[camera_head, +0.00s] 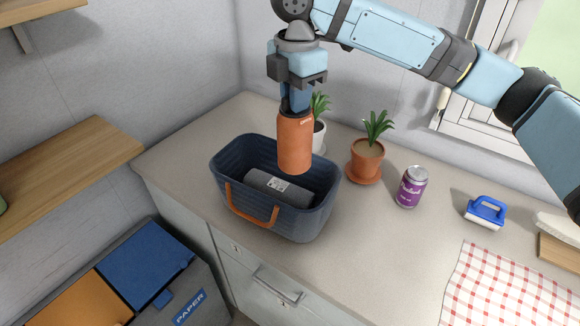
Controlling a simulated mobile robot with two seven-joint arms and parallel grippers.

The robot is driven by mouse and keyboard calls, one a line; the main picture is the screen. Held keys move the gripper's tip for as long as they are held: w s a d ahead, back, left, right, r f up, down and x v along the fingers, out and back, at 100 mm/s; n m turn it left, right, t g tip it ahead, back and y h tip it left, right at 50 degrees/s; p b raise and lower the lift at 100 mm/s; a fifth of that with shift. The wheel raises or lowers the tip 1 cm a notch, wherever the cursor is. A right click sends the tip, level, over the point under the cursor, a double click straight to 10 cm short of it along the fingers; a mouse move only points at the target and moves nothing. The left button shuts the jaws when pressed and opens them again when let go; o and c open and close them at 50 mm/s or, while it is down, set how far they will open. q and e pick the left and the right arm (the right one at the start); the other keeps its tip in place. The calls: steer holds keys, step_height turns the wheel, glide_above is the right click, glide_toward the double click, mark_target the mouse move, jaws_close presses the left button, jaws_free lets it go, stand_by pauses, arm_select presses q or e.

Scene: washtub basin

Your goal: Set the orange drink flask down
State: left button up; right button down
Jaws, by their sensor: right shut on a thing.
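The orange drink flask (295,145) hangs upright from my right gripper (296,98). The gripper points down and is shut on the top of the flask, which hides the fingertips in part. The flask shows in front of the back part of the dark blue basket (317,222); how high it is above the basket cannot be told exactly. The basket stands on the counter and has an orange-brown handle (252,213) on its near side. A rolled grey cloth or similar item (262,187) with a white label lies inside. My left gripper is not in view.
Right of the basket on the counter (385,250) stand a potted plant (367,165), a purple can (411,187) and a blue-handled brush (486,212). Another potted plant (320,137) is behind the flask. A red-checked cloth (510,290) lies at front right. Bins (146,262) stand lower left.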

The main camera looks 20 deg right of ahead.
mark_target(295, 162)
step_height(295, 162, down, 10)
steer(key=shift+r, duration=0.2)
steer(key=shift+w+f+p, duration=0.1)
steer(key=shift+f+p, duration=0.25)
steer(key=shift+f, duration=2.2)
steer(key=shift+f, duration=0.2)
steer(key=c, duration=1.2)
jaws_free()
steer(key=shift+f, duration=0.15)
steer(key=shift+o, duration=0.3)
